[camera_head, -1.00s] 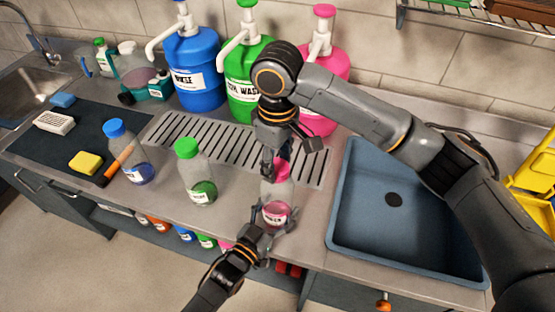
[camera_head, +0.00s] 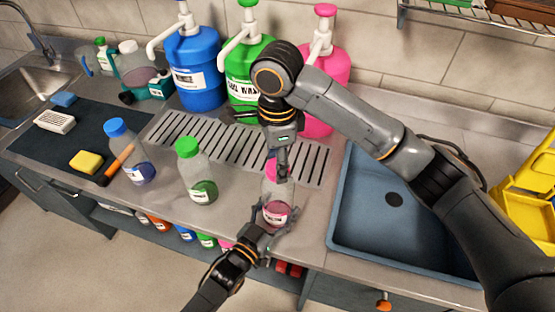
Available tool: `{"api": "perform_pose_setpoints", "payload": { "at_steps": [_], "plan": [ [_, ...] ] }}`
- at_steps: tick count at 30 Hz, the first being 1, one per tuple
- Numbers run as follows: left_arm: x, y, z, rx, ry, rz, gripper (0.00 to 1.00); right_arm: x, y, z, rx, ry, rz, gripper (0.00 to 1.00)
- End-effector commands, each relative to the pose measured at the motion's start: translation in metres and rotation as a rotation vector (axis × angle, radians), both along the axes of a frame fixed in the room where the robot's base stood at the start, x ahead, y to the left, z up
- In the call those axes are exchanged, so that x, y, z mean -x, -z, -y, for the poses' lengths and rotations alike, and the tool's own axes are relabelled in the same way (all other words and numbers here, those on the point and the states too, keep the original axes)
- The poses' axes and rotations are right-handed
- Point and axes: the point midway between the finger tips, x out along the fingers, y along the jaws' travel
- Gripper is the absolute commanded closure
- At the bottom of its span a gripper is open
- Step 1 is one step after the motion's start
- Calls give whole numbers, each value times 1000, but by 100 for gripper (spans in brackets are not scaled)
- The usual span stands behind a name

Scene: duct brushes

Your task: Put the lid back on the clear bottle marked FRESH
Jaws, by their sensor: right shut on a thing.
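The clear bottle (camera_head: 277,197) with pink liquid stands upright near the counter's front edge. Its label is too small to read surely. The pink lid (camera_head: 270,172) is at the top of its neck, partly hidden by my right gripper (camera_head: 277,165). That gripper points down and is shut on the lid. Whether the lid is seated on the neck is hidden. My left gripper (camera_head: 270,236) reaches in from the front, with its fingers around the lower part of the bottle. I cannot tell whether they press on it.
A green-capped bottle (camera_head: 199,180) and a blue-capped bottle (camera_head: 131,160) stand to the left. A slotted drain grate (camera_head: 225,140) and blue, green and pink pump jugs are behind. A blue sink basin (camera_head: 350,215) lies to the right.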

Motion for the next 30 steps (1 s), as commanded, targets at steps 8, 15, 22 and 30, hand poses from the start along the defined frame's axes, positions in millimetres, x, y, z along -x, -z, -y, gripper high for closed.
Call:
{"api": "perform_pose_setpoints", "payload": {
  "at_steps": [8, 15, 22, 30],
  "plan": [
    [1, 1, 0, -2, 0, -3, 100, -1, -1, 0, -1, 394, 2, 63],
    [1, 1, 0, -2, 0, -3, 100, -1, 0, 0, -1, 427, 2, 63],
    [1, 1, 0, -2, 0, -3, 100, -1, 0, 0, -1, 425, 2, 30],
    [1, 1, 0, -2, 0, -3, 100, -1, 0, 0, 0, 423, 1, 30]
  ]
}}
